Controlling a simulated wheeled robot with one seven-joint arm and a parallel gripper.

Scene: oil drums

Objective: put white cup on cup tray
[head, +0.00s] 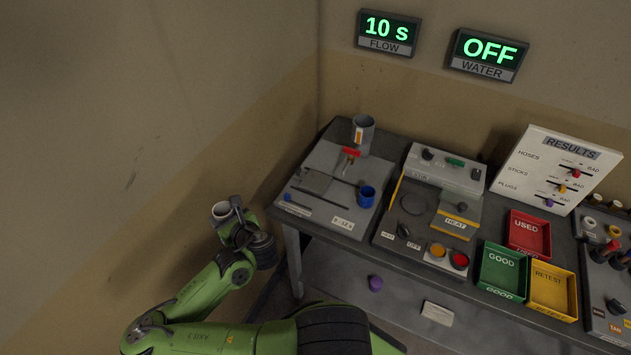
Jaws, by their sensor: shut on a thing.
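A white cup (222,212) is at my gripper (236,219), with its open top showing. My gripper is shut on it, left of the bench and apart from it. The fingers partly hide the cup's lower part. A grey tray (317,187) lies at the bench's left end, with a blue cup (366,196) at its right edge and a grey cup (362,131) with an orange mark at its back. I cannot tell for sure whether this is the cup tray; its label is too small to read.
A red-handled tool (350,156) and thin rods lie on the grey tray. A heater unit (413,207) stands to its right, then red (529,252), green (483,281) and yellow (552,312) bins. Walls close the left and back.

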